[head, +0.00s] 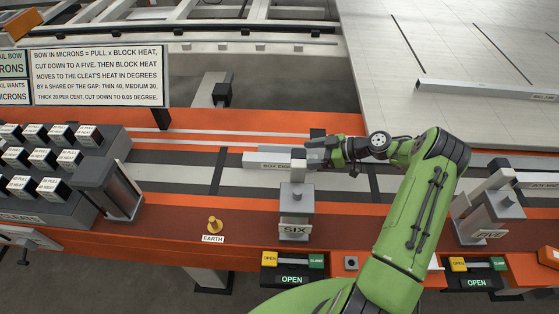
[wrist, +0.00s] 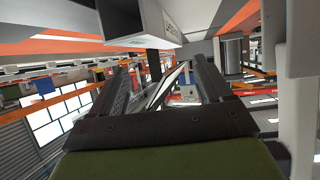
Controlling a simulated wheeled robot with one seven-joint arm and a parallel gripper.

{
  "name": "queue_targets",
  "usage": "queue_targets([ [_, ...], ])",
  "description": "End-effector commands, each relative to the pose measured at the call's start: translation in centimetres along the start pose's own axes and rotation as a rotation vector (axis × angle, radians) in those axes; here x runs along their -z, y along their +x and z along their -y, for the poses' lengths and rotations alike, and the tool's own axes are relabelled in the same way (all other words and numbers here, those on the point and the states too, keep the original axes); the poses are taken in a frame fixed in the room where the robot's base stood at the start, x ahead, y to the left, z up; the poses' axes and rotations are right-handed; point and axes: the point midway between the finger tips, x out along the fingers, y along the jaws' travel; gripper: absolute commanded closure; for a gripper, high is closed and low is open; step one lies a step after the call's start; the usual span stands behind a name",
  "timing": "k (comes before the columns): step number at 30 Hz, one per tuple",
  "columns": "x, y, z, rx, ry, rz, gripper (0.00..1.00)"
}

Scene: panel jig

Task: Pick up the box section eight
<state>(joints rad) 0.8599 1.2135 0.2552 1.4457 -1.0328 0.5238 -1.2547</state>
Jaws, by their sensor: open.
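The box section eight (head: 262,160) is a light grey bar with a dark-lettered label, only partly readable. It lies lengthwise on the jig rail, left of my gripper. My gripper (head: 312,155) is at the bar's right end, behind the SIX post, which hides part of the meeting place. I cannot tell whether they touch. In the wrist view the fingers of my gripper (wrist: 165,85) stand apart with nothing held between them. A grey block with a dark face, likely the bar's end (wrist: 138,20), shows above the fingertips there.
The SIX clamp post (head: 296,205) stands just in front of the bar. The FIVE clamp post (head: 487,210) is at the right. A brass EARTH stud (head: 214,224) is front left. A rack of labelled blocks (head: 40,165) and a sign (head: 97,76) fill the left.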

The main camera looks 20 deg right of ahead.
Motion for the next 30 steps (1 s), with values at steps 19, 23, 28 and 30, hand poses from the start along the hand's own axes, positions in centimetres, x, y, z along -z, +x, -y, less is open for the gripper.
queue_targets([
  [19,0.1,8.2,0.2,0.0,0.001,0.001,0.21],
  [23,0.1,8.2,0.2,0.0,0.001,0.001,0.28],
  [28,0.1,8.1,0.2,0.0,0.001,0.001,0.54],
  [30,0.1,8.1,0.2,0.0,0.001,0.001,0.64],
])
